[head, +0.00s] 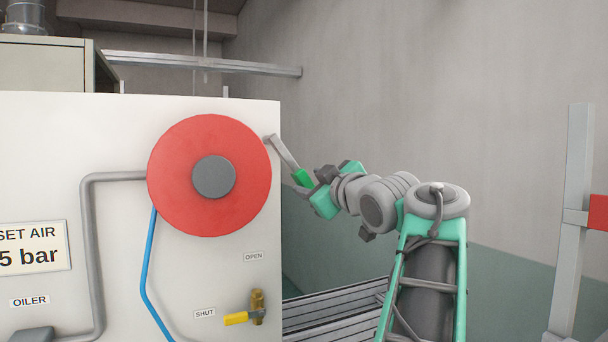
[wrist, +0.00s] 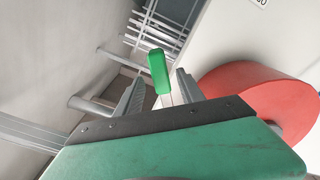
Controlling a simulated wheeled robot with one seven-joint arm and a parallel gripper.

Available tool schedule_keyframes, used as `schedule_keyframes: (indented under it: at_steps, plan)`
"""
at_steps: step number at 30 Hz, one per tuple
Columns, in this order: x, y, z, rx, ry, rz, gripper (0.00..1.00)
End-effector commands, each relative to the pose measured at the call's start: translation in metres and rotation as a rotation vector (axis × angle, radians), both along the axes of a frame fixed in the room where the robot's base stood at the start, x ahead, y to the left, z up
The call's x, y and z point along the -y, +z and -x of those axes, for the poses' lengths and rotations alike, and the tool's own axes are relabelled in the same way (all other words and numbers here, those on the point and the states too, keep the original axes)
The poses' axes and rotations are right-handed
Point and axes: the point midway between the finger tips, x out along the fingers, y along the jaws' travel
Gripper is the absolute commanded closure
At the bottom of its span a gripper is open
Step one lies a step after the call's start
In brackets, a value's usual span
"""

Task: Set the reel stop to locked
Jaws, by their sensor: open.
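The reel (head: 240,155) is a red disc with a grey hub, mounted on the white panel. The reel stop is a grey lever with a green grip (head: 302,177), pivoting at the panel's right edge beside the reel and slanting down to the right. My gripper (head: 316,183) is at the green grip. In the wrist view the green grip (wrist: 159,72) stands between the two open grey fingers of my gripper (wrist: 158,92), with a gap on each side. The red reel (wrist: 265,95) is right of the fingers there. No lock marking is readable.
A yellow-handled valve (head: 245,318) sits low on the panel between OPEN and SHUT labels. A blue hose (head: 147,260) hangs from the reel, and a grey pipe (head: 90,240) runs left of it. A grey post (head: 572,220) stands far right.

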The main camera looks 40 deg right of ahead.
Motion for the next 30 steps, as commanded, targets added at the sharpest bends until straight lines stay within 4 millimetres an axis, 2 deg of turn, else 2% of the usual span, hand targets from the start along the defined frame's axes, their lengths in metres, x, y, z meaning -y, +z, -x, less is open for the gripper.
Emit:
schedule_keyframes:
  at_steps: [3, 6, 16, 30]
  plan:
    - [0.005, 0.004, -0.023, -0.002, 0.003, -0.003, 0.55]
    - [0.01, 0.003, -0.036, -0.001, 0.002, -0.002, 0.55]
    - [0.012, 0.0, -0.042, -0.001, -0.002, 0.0, 0.55]
    - [0.012, 0.0, -0.041, -0.001, -0.002, -0.001, 0.94]
